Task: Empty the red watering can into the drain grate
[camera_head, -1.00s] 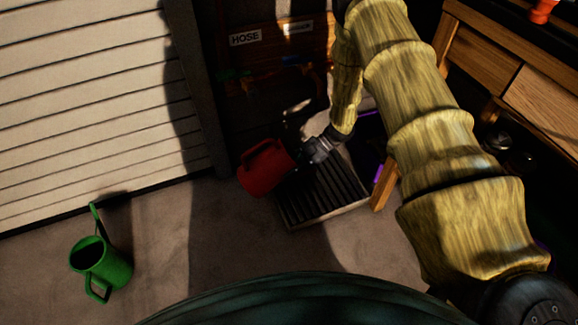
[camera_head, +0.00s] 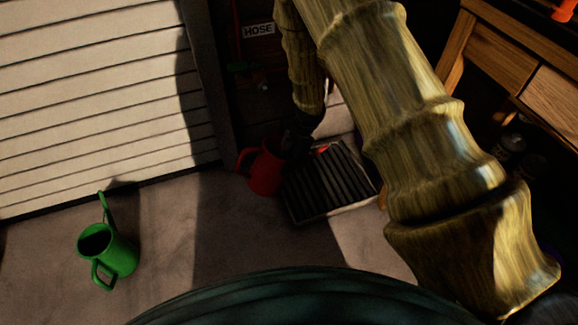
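The red watering can (camera_head: 265,173) is at the left edge of the drain grate, close to upright, with its handle on the left. The drain grate (camera_head: 325,187) is a dark slatted rectangle in a pale frame on the floor. A small red-orange patch (camera_head: 322,149) shows at the grate's far edge; it may be part of the can's spout. My gripper (camera_head: 291,146) is at the can's right side, dark and in shadow. Its fingers are hidden, so I cannot see whether they grip the can. Whether the can touches the floor is unclear.
A green watering can (camera_head: 108,250) stands on the floor at the left. A pale shutter (camera_head: 100,90) fills the upper left. A wooden bench with drawers (camera_head: 500,60) is at the upper right. A HOSE sign (camera_head: 258,31) hangs behind.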

